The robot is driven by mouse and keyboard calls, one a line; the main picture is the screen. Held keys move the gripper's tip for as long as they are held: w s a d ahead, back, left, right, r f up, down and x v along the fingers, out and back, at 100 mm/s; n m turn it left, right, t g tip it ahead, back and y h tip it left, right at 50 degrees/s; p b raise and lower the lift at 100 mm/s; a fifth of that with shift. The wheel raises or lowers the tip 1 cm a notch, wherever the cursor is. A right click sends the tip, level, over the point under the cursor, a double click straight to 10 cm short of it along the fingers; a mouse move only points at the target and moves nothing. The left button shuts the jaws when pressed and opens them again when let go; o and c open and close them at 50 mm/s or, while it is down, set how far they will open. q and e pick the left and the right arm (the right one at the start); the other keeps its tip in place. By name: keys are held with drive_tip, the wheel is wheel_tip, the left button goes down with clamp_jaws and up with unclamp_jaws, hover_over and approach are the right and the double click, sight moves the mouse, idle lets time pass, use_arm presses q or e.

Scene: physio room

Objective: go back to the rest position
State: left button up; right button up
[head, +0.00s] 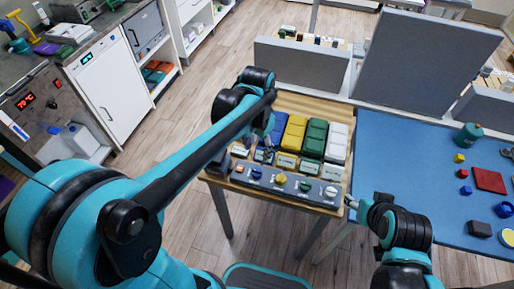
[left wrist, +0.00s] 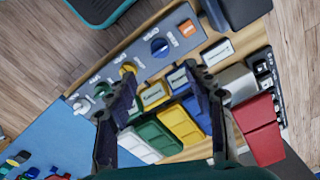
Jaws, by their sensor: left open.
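My left gripper (head: 264,153) is over the wooden table, above the row of coloured cases, partly covered by my own arm in the head view. In the left wrist view its two fingers (left wrist: 158,76) are spread apart with nothing between them. Below them are a grey knob panel (head: 285,185) and blue, yellow (head: 293,134), green (head: 313,139) and white (head: 337,142) cases. I cannot tell its exact height above them. My right gripper (head: 362,206) is at the gap between the wooden table and the blue table; its fingers are too small to judge.
The blue table (head: 395,150) holds a red square (head: 489,180), a teal jar (head: 468,135) and small blocks. A grey upright screen (head: 425,60) stands behind. A red case (left wrist: 262,140) shows in the left wrist view. A counter with a white cabinet (head: 105,95) stands left; open floor lies between.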

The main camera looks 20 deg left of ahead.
idle(0.4)
use_arm(q)
drive_tip(key=s+a+n+t, duration=0.2)
drive_tip(key=s+t, duration=0.1)
drive_tip(key=s, duration=0.2)
drive_tip(key=s+a+r+n+t, duration=0.1)
drive_tip(key=s+a+n+t, duration=0.1)
drive_tip(key=s+n+t, duration=0.1)
drive_tip(key=shift+s+a+t, duration=0.25)
drive_tip(key=shift+s+t, duration=0.35)
drive_tip(key=shift+s, duration=0.65)
drive_tip(key=shift+r, duration=0.1)
idle(0.7)
